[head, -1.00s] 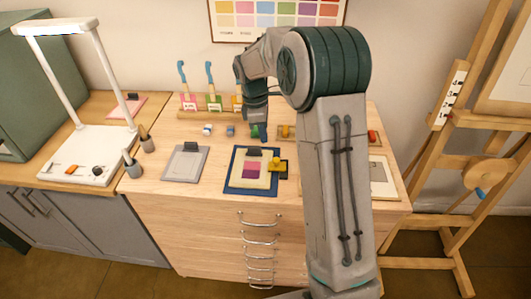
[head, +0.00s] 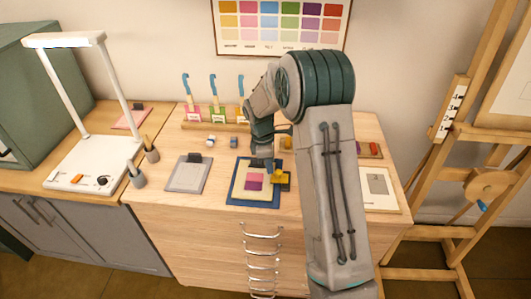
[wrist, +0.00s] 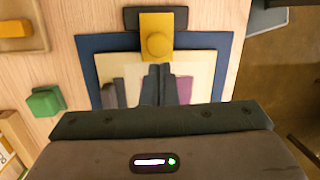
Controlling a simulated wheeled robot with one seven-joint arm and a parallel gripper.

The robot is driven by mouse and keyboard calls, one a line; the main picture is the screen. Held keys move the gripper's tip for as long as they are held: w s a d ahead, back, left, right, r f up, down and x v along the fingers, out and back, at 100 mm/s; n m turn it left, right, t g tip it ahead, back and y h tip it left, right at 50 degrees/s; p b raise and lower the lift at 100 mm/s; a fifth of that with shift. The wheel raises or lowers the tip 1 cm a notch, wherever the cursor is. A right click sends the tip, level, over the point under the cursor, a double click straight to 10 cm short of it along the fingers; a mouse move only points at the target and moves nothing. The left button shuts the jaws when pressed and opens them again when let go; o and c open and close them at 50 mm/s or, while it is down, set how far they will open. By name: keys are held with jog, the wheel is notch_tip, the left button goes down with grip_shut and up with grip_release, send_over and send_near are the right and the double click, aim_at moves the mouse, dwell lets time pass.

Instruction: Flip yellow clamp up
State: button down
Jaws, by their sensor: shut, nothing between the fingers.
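The yellow clamp (wrist: 157,38) is a flat yellow plate with a round knob. In the wrist view it runs from a dark base (wrist: 136,18) at the edge of a navy board (wrist: 90,47) onto a cream sheet (wrist: 205,62). It lies flat, not raised. In the head view the clamp (head: 277,178) is at the right side of the board. My gripper (wrist: 165,70) is shut and empty, its fingertips close to the clamp's end over the sheet; contact cannot be told. In the head view my gripper (head: 262,165) is just left of the clamp.
A grey clipboard (head: 187,175) lies left of the board. Blue-handled tools (head: 213,86) stand in a wooden rack behind. A green block (wrist: 45,101) and an orange block (wrist: 14,29) show in the wrist view. A framed sheet (head: 379,198) lies right of my arm.

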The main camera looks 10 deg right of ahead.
jog(key=shift+s+d+f, duration=0.1)
jog(key=shift+d+f, duration=0.1)
jog(key=shift+f, duration=0.9)
jog(key=shift+a, duration=0.2)
jog(key=shift+s+d+r+y, duration=0.1)
jog(key=shift+d+r+y, duration=0.05)
jog(key=shift+d+y, duration=0.25)
